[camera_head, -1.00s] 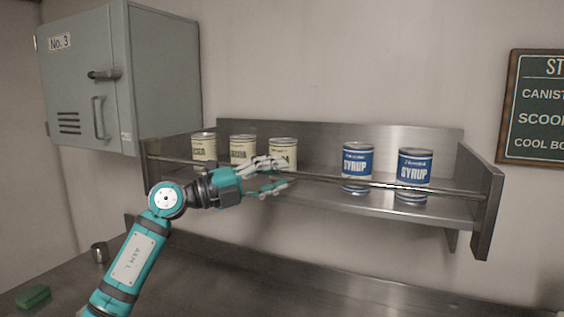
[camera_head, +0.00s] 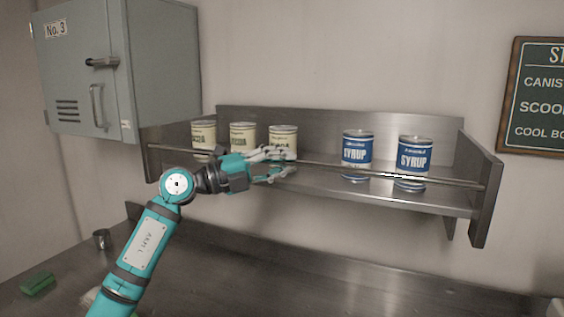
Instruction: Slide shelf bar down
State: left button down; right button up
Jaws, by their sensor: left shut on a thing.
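The shelf bar (camera_head: 430,179) is a thin metal rod that runs across the front of the steel shelf (camera_head: 420,198), between its two end walls. It crosses in front of the lower part of the blue syrup cans. My left gripper (camera_head: 278,164) reaches in from the left and is shut on the bar left of the middle, its fingers above and below it. The fingers hide that stretch of the bar. My right gripper is not in view.
Several cans stand on the shelf: cream cans (camera_head: 204,133) at left, two blue syrup cans (camera_head: 414,158) at right. A grey locker (camera_head: 160,65) hangs above the shelf's left end. The steel counter (camera_head: 330,270) below is mostly clear, with a green block (camera_head: 38,284) and small cup (camera_head: 101,239) at left.

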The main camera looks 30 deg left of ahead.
pick_arm(q)
notch_tip(320, 180, down, 8)
jog(key=b, duration=0.5)
jog(key=shift+f, duration=0.2)
jog(key=c, duration=1.3)
grip_release()
jog(key=v, duration=1.2)
jog(key=shift+r, duration=0.15)
